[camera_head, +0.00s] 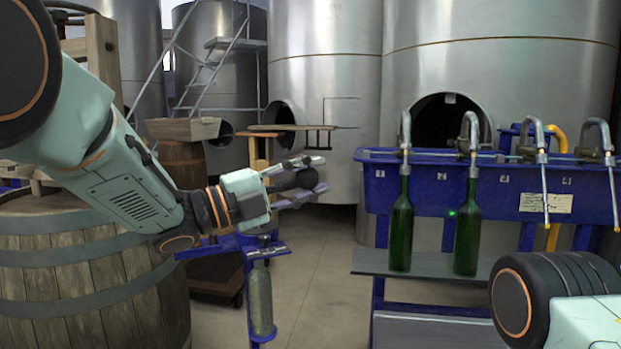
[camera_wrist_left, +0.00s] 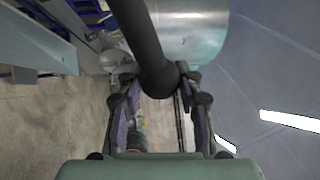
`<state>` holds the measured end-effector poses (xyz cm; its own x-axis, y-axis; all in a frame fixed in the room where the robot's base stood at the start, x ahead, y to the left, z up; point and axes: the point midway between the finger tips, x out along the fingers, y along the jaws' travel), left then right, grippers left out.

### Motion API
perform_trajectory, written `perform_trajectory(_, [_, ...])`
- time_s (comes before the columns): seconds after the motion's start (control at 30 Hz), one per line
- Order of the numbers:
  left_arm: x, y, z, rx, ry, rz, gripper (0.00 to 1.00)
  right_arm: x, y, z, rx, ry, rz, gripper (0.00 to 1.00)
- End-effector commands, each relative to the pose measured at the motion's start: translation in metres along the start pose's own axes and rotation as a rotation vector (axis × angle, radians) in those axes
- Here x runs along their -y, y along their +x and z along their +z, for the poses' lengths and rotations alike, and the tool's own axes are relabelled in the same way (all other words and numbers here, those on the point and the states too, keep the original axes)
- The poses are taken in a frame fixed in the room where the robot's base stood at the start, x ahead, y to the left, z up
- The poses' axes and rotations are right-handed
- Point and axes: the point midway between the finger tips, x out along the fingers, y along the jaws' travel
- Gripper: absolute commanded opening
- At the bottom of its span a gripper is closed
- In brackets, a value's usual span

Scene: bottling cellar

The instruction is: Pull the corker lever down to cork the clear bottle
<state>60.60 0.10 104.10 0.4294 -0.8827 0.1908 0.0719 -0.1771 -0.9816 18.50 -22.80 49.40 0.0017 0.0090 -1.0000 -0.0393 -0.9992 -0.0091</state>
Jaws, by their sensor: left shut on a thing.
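The clear bottle (camera_head: 261,302) stands upright in the blue corker (camera_head: 232,244), below its head, left of centre in the head view. My left gripper (camera_head: 318,175) is above and slightly right of the corker, its fingers pointing right. It is shut on the dark grip of the corker lever (camera_head: 293,181). In the left wrist view the lever's dark round bar (camera_wrist_left: 146,40) runs down from the top edge, and its end lies between the two fingers. The rest of the lever is mostly hidden in the head view. My right gripper is out of view.
A large barrel (camera_head: 85,270) stands at the left, close under my left arm. At the right, a blue filling bench (camera_head: 400,172) carries metal spouts, with two green bottles (camera_head: 401,228) under them. Steel tanks (camera_head: 325,80) fill the back. Open floor (camera_head: 318,270) lies between corker and bench.

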Motion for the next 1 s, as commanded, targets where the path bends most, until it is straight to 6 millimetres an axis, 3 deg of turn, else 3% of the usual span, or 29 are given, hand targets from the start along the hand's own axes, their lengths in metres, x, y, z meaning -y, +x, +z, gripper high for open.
perform_trajectory(0.17, [-0.004,-0.002,0.001,0.007,-0.012,0.007,0.0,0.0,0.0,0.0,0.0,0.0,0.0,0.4])
perform_trajectory(0.2, [-0.004,-0.002,0.001,0.007,-0.011,0.007,0.38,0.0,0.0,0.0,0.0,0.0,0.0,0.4])
perform_trajectory(0.43, [-0.003,-0.001,-0.001,0.005,-0.007,0.004,0.58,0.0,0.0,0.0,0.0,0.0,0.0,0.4])
perform_trajectory(0.77, [-0.001,-0.002,-0.001,0.003,-0.003,0.001,0.59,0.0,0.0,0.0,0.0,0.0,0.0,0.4])
perform_trajectory(1.0, [0.001,-0.034,-0.001,0.006,-0.007,-0.003,0.59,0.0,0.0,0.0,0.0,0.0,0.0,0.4])
